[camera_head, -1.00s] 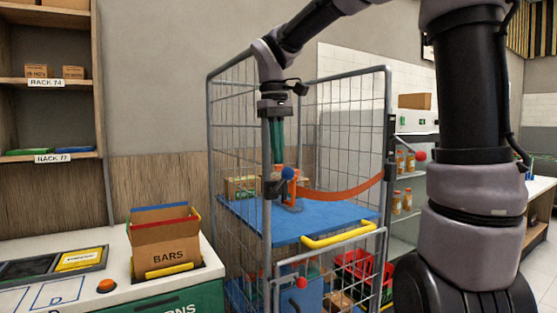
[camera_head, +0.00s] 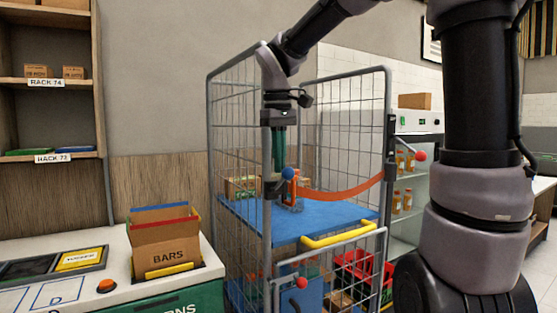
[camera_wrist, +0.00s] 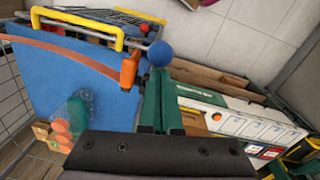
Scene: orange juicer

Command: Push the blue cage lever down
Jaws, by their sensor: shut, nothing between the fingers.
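The blue ball knob of the cage lever (camera_head: 288,173) sits at the front left post of the wire cage, beside an orange latch (camera_head: 291,190). In the wrist view the blue knob (camera_wrist: 160,54) lies just beyond my fingertips, with the orange latch (camera_wrist: 130,70) to its left. My gripper (camera_head: 280,170) points down with its green fingers closed together and empty. Its tips are at about the knob's height in the head view, just left of it. I cannot tell whether they touch the knob. The gripper also shows in the wrist view (camera_wrist: 161,74).
An orange strap (camera_head: 345,194) spans the cage front above a blue shelf (camera_head: 260,219). A yellow handle (camera_head: 338,235) and red knobs (camera_head: 301,282) are on the cage. A counter with a BARS box (camera_head: 166,245) stands at left. Wire panels flank my arm.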

